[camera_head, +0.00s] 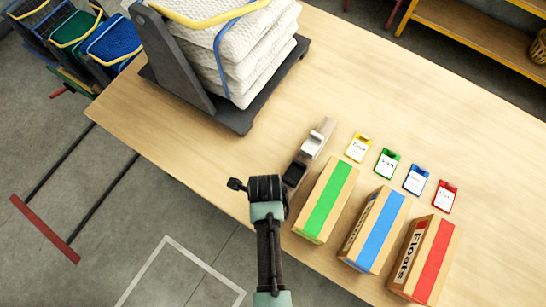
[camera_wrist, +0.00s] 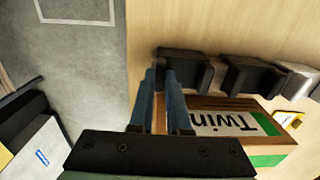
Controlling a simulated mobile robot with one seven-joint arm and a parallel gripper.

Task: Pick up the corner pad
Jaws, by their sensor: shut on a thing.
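A black corner pad (camera_wrist: 190,72) is at the fingertips in the wrist view. The fingers partly hide that edge. A second dark pad-like block (camera_wrist: 250,77) stands just beyond it.
A carton with a green stripe (camera_head: 325,203) stands close beside the pad, with blue-striped (camera_head: 373,230) and red-striped (camera_head: 424,258) cartons farther right. Several coloured tags (camera_head: 388,163) lie behind. The table's middle is clear.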

